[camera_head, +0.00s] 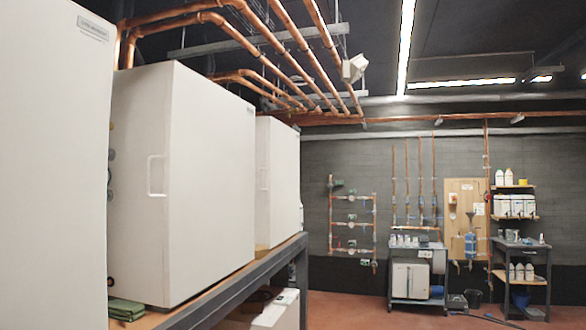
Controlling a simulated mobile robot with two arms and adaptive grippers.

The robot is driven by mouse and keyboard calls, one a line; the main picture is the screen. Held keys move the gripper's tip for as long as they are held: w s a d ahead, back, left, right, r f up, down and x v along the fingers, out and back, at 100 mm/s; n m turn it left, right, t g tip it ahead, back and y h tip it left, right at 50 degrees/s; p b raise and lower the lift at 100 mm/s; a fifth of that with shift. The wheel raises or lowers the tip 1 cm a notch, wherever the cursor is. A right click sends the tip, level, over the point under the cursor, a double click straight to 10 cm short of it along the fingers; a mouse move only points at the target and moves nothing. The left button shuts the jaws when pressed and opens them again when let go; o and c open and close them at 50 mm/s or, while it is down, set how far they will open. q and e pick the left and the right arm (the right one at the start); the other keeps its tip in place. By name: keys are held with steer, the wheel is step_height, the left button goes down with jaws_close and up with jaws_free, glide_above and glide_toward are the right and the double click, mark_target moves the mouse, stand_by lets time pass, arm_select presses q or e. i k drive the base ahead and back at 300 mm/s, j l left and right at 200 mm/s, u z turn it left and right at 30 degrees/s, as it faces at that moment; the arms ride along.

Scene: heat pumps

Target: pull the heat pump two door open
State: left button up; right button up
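Three white heat pump cabinets stand in a row on a long bench. The middle one (212,185), probably heat pump two, has a white vertical bar handle (156,176) on its narrow left-hand face. That face looks flush and closed. The near cabinet (55,180) fills the left edge and has a label (93,27) that I cannot read clearly. The far cabinet (280,180) also has a handle. Neither of my grippers is in view.
A folded green cloth (126,310) lies on the bench (220,300) between the near and middle cabinets. Copper pipes (270,40) run overhead. A white box (270,312) sits under the bench. The red floor (350,312) is clear to the right; a cart (417,285) and shelves stand at the far wall.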

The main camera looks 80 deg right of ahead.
mark_target(210, 159)
steer(key=z, duration=1.95)
steer(key=i+l+u, duration=0.15)
steer(key=u, duration=0.2)
steer(key=i+l+u, duration=0.1)
steer(key=l+u, duration=0.6)
steer(key=i+j, duration=0.1)
